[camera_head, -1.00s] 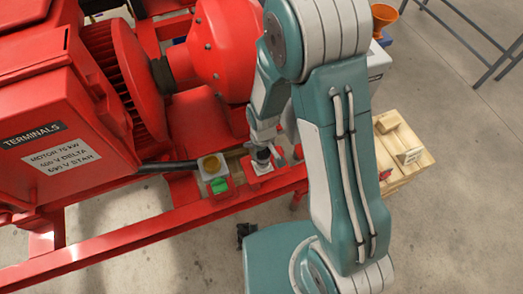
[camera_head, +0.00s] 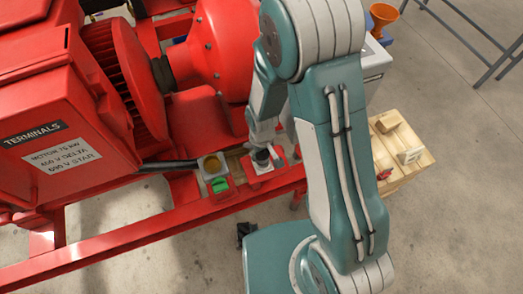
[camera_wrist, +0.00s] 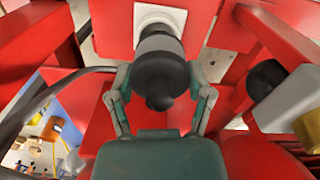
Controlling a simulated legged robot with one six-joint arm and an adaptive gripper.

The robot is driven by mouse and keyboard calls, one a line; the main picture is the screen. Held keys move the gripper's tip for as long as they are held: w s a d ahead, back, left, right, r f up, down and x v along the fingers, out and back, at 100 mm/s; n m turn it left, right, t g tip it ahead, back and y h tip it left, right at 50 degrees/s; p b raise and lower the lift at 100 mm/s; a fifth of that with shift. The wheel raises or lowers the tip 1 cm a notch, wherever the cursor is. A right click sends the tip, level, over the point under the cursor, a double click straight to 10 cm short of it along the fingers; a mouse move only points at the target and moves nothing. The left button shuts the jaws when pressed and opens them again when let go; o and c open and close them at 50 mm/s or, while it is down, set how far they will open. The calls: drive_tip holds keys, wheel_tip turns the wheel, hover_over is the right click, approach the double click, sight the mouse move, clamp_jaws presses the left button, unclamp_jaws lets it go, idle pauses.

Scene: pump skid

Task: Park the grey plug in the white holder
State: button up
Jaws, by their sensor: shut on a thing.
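The grey plug (camera_wrist: 160,72) has a grey band and a dark rounded back end. It points at the white holder (camera_wrist: 183,20), a white square plate with a round white collar. The plug's front end meets the collar in the wrist view; I cannot tell how deep it sits. My gripper (camera_wrist: 161,100) has its two fingers on either side of the plug's dark back part, shut on it. In the head view the plug (camera_head: 262,156) stands nearly upright over the white holder (camera_head: 263,169), partly hidden by my gripper (camera_head: 266,149).
A box with a round yellowish face (camera_head: 212,165) and a green piece (camera_head: 220,185) sits left of the holder on the red frame (camera_head: 150,229). A black cable (camera_head: 168,165) runs to that box. A wooden crate (camera_head: 407,171) stands right of my arm.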

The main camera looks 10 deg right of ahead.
drive_tip(key=shift+f, duration=0.5)
drive_tip(key=o, duration=1.3)
wheel_tip(320, 180, up, 12)
drive_tip(key=shift+a+f, duration=0.1)
idle(0.4)
